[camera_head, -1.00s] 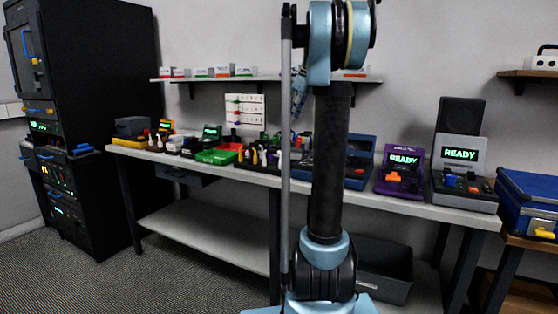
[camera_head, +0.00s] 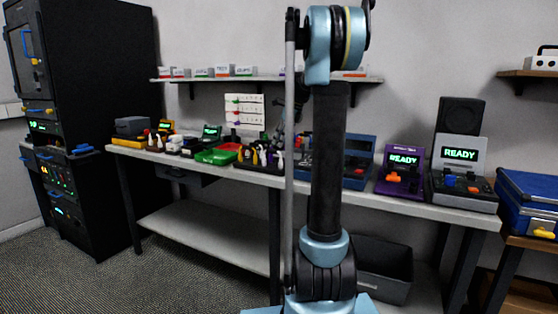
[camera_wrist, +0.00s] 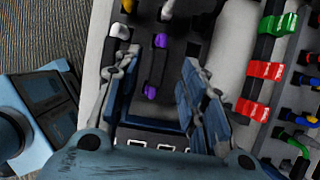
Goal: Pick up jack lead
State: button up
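In the wrist view my gripper (camera_wrist: 155,68) is open, its two fingers apart with nothing gripped between them. Another pale-ended plug (camera_wrist: 168,10) shows at the top. I cannot tell which of these is the jack lead. In the head view my gripper is small and partly hidden by my arm.
Red clips (camera_wrist: 265,69) and a green clip (camera_wrist: 278,24) stand to the right in the wrist view. The long workbench (camera_head: 225,263) carries a green tray (camera_head: 215,156) and several devices. A purple READY device (camera_head: 399,180) stands right of my arm.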

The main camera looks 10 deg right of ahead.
jog(key=shift+x, duration=2.1)
jog(key=shift+s+d+f, duration=0.1)
jog(key=shift+s, duration=0.05)
grip_shut()
notch_tip(320, 180, up, 21)
